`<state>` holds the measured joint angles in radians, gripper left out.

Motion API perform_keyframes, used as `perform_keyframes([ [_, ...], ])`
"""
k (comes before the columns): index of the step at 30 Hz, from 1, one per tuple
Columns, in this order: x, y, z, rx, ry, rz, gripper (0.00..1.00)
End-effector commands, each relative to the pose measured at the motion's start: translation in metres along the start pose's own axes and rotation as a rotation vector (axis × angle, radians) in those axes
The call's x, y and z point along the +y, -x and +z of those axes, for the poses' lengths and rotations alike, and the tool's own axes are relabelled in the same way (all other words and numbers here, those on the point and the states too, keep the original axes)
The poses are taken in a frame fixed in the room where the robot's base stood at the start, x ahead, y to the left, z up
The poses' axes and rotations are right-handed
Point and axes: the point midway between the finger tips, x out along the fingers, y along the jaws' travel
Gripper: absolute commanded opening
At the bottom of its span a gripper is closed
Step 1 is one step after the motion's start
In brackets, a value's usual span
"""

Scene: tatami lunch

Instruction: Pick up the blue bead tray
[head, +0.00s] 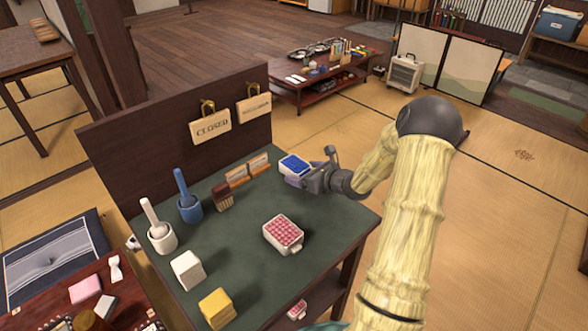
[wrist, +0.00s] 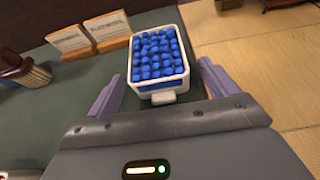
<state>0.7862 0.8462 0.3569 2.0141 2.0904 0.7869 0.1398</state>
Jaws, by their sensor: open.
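The blue bead tray (head: 294,165) is a small white tray full of round blue beads, near the far right corner of the dark green tabletop (head: 240,205). In the wrist view the tray (wrist: 158,58) lies ahead of my gripper, its white tab pointing toward me. My gripper (head: 304,176) is at the tray's near right side in the head view. In the wrist view my gripper (wrist: 158,90) is open, with one purple finger on each side of the tray's near end. I cannot tell whether the fingers touch it.
A tray of red and pink beads (head: 283,232) stands nearer on the same table. Two small wooden sign stands (wrist: 90,36), a brush (head: 223,195) and a blue mortar with pestle (head: 187,200) are to the left. A dark panel with hanging signs (head: 211,122) rises behind.

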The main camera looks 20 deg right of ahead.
Motion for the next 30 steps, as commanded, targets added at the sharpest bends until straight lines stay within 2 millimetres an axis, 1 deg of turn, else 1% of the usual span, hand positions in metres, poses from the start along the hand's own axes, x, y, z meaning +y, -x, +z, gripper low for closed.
perform_keyframes([
  [4,0.000,0.000,0.000,0.000,0.000,0.001,0.85],
  [5,0.001,0.000,0.000,0.000,0.001,0.001,0.83],
  [6,0.001,-0.001,0.000,0.000,0.001,0.002,0.76],
  [11,0.003,-0.002,0.001,0.000,0.002,0.005,0.44],
  [12,0.003,-0.002,0.001,0.000,0.002,0.006,0.36],
  [13,0.003,-0.002,0.001,0.000,0.002,0.006,0.35],
  [20,0.003,-0.001,0.002,-0.001,0.003,0.006,0.35],
  [23,0.002,0.001,0.007,-0.001,0.005,0.004,0.35],
  [26,0.002,0.006,0.018,-0.002,0.005,0.004,0.35],
  [30,0.001,0.016,0.043,-0.004,0.006,0.002,0.35],
])
